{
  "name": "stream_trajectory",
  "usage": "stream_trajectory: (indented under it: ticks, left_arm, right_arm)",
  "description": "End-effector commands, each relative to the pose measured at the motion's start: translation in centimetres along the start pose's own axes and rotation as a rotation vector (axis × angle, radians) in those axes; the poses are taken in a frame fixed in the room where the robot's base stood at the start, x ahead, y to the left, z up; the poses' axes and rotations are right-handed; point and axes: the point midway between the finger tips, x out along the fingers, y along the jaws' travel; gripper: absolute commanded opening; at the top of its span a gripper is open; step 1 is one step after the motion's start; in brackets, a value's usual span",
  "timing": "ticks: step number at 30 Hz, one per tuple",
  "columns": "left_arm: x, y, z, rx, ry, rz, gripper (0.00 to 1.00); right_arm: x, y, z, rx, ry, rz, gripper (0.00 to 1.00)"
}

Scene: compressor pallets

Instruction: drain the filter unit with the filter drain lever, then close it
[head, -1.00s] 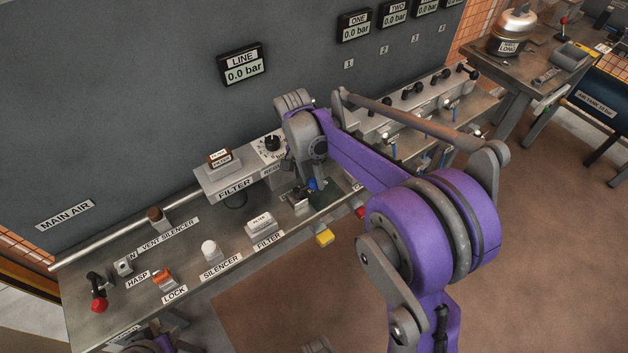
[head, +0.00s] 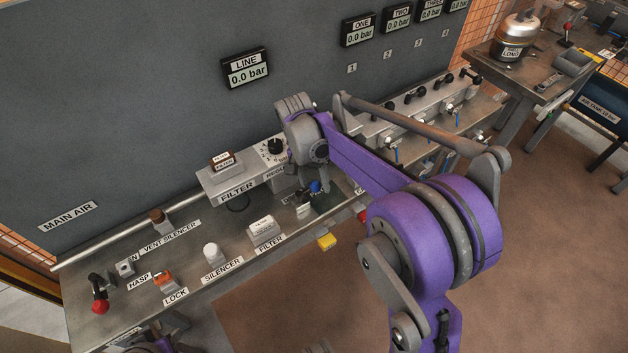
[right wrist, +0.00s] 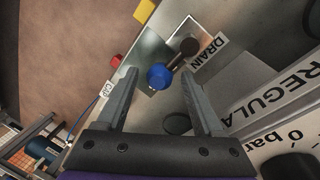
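My right gripper (right wrist: 160,72) is open, with its two fingers apart and pointing down at the bench. A blue knob (right wrist: 159,76) shows between the fingertips in the right wrist view; contact cannot be told. Which one is the filter drain lever's tip is unclear. In the head view the blue knob (head: 315,187) sits below my right wrist. The filter unit (head: 235,177) stands to its left against the wall panel. My left gripper does not show.
The LINE display (head: 246,68) reads 0.0 bar. A regulator dial (head: 275,147) is close to my wrist. A yellow block (head: 326,242) and a red knob (head: 362,215) are at the bench's front edge. A silencer (head: 210,252) and an orange lock (head: 163,281) stand further left.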

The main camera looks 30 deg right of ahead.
Motion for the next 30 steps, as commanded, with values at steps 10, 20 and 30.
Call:
stream_trajectory:
  ticks: [10, 20, 30]
  left_arm:
    - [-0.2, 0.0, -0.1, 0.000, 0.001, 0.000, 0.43]
    - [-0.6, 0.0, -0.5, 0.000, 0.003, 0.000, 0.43]
    - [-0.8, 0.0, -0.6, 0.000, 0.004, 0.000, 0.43]
  right_arm:
    - [-1.9, 0.0, 0.0, 0.000, 0.000, 0.000, 0.69]
    - [-8.4, 0.0, 0.0, 0.000, 0.000, 0.000, 0.69]
    - [-10.8, 0.0, 0.0, 0.000, 0.000, 0.000, 0.69]
